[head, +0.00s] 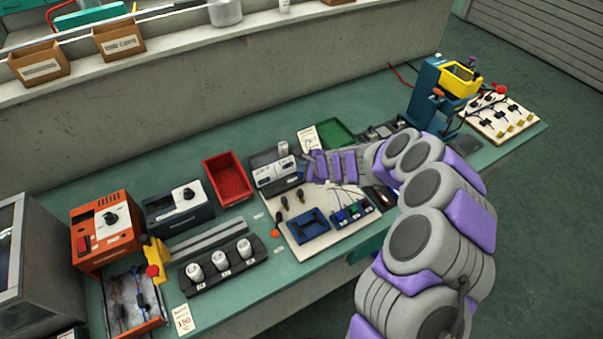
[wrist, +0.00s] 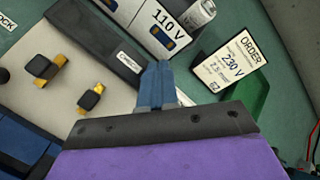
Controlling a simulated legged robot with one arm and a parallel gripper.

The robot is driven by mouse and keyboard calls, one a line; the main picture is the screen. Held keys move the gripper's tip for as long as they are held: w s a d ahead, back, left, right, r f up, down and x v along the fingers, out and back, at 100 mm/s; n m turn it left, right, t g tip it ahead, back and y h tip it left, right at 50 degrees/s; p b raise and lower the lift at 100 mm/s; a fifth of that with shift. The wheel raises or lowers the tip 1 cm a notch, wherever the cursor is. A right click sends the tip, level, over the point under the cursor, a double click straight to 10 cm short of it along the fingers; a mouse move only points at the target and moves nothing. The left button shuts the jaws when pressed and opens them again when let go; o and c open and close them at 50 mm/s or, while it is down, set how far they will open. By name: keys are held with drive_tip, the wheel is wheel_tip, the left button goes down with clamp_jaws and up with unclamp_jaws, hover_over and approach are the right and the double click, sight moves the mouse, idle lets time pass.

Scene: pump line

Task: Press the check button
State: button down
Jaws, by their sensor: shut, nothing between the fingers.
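A grey tester box (head: 277,172) with pale front panels stands at the back of the cream board. Beside that side is a pale panel marked 110 V (wrist: 165,20), with a small blue and yellow part below the marking. I cannot make out a check button in either view. My gripper (head: 309,163) is at the right end of the tester. In the wrist view its blue-grey fingers (wrist: 157,75) are shut and empty, overlapping the panel's lower edge; contact cannot be told.
An order card (wrist: 230,65) reading 230 V stands by a green tray (head: 335,132). Small black and yellow parts (wrist: 92,97) lie on the cream board (head: 285,228). A blue holder (head: 308,225) is in front. A red bin (head: 228,177) stands left of the tester.

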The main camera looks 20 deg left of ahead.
drive_tip(key=shift+f+b, duration=0.4)
drive_tip(key=shift+f, duration=0.05)
idle(0.3)
drive_tip(key=shift+r, duration=0.1)
drive_tip(key=shift+r+p, duration=0.7)
drive_tip(key=shift+r, duration=0.1)
drive_tip(key=shift+r+p, duration=2)
drive_tip(key=shift+r, duration=0.5)
